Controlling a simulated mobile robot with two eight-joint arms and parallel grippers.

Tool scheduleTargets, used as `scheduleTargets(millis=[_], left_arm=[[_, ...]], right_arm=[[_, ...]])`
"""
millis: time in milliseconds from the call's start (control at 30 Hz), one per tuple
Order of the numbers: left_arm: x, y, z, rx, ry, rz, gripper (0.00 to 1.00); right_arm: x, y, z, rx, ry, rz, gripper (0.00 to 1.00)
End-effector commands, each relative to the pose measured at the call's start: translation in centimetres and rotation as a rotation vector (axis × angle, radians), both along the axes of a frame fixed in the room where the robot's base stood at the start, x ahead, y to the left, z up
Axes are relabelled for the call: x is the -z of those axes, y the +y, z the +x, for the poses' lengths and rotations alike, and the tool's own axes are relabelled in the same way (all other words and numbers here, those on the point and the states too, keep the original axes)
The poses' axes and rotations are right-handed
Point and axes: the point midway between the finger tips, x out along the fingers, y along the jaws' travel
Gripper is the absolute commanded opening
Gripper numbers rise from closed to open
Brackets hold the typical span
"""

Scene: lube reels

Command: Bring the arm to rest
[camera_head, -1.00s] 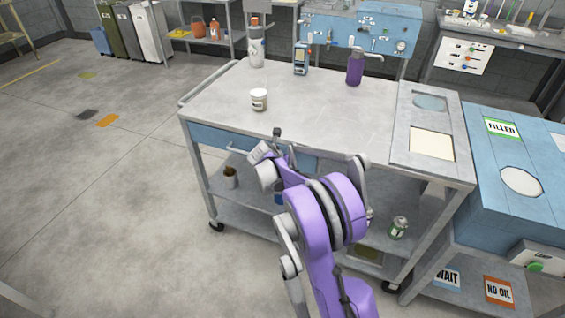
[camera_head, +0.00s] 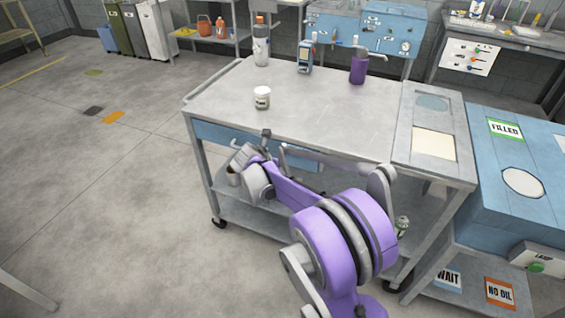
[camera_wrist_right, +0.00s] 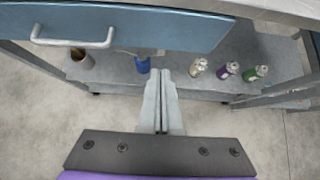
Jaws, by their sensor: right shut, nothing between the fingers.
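My right arm (camera_head: 340,235), purple and grey, reaches in from the bottom of the head view and stands in front of the cart. Its wrist end is by the cart's front edge. My right gripper (camera_wrist_right: 163,78) shows in the right wrist view with its two grey fingers together and nothing between them. Beyond the fingers are the cart's lower shelf (camera_wrist_right: 112,66) and, at upper left, the blue drawer front (camera_wrist_right: 140,28) with its handle. I cannot tell whether the gripper touches anything. My left gripper is not in view.
The cart top (camera_head: 310,110) holds a white jar (camera_head: 262,98), a tall bottle (camera_head: 261,48), a blue device (camera_head: 305,57) and a purple bottle (camera_head: 358,68). Several small bottles stand on the lower shelf. A blue station (camera_head: 520,150) stands at right. Floor at left (camera_head: 90,200) is open.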

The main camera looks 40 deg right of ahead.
Motion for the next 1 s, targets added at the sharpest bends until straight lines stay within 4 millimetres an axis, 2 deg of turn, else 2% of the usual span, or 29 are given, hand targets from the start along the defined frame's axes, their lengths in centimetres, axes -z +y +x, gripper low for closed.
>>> scheduleTargets(millis=[200, 533, 633, 767, 1000], left_arm=[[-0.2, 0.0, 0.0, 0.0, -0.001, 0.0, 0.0], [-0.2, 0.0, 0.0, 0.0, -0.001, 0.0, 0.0], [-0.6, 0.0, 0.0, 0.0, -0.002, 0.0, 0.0], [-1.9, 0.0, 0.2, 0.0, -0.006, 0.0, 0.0], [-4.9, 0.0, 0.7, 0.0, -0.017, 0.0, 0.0]], right_arm=[[-1.8, 1.9, -0.8, -0.001, 0.0, 0.001, 0.0], [-2.2, 2.3, -1.0, 0.004, -0.004, 0.005, 0.0], [-2.9, 3.5, -1.6, 0.04, -0.054, 0.046, 0.0], [-4.7, 7.8, -4.0, 0.185, -0.223, 0.203, 0.0], [-7.4, 18.5, -11.9, 0.672, -0.596, 0.66, 0.0]])
